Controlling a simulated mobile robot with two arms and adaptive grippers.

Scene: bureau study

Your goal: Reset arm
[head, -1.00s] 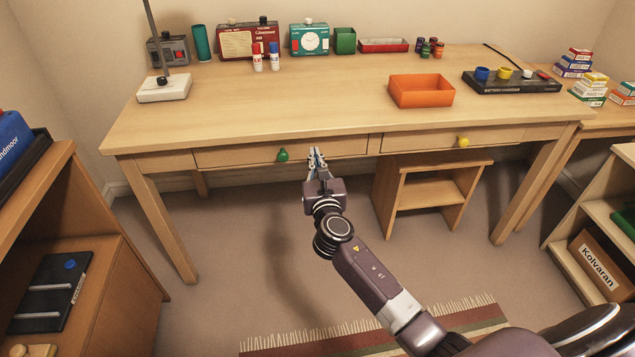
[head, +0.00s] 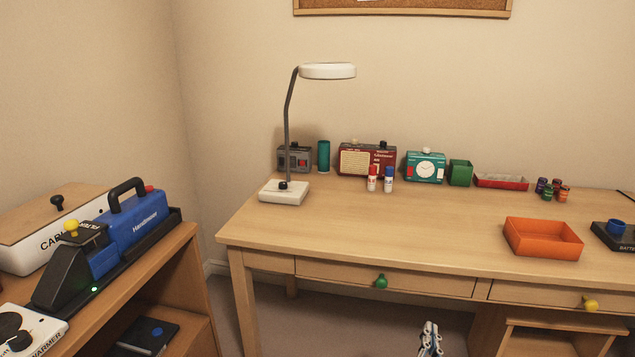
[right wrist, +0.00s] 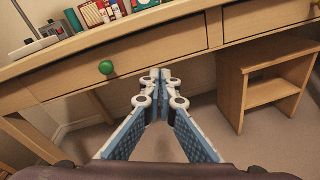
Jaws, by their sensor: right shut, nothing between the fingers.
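My right gripper (head: 429,340) shows at the bottom edge of the head view, in front of the desk and below its drawers. In the right wrist view its two fingers (right wrist: 160,78) meet at the tips, shut and empty. The green knob (head: 381,281) of the left drawer is up and to the left of it. In the right wrist view the green knob (right wrist: 106,67) is left of the fingertips and apart from them. My left gripper is in neither view.
The desk (head: 400,235) carries a white lamp (head: 284,192), an orange tray (head: 543,239) and small boxes along the back. A shelf at left holds a blue vacuum (head: 133,226). Floor in front is partly hidden.

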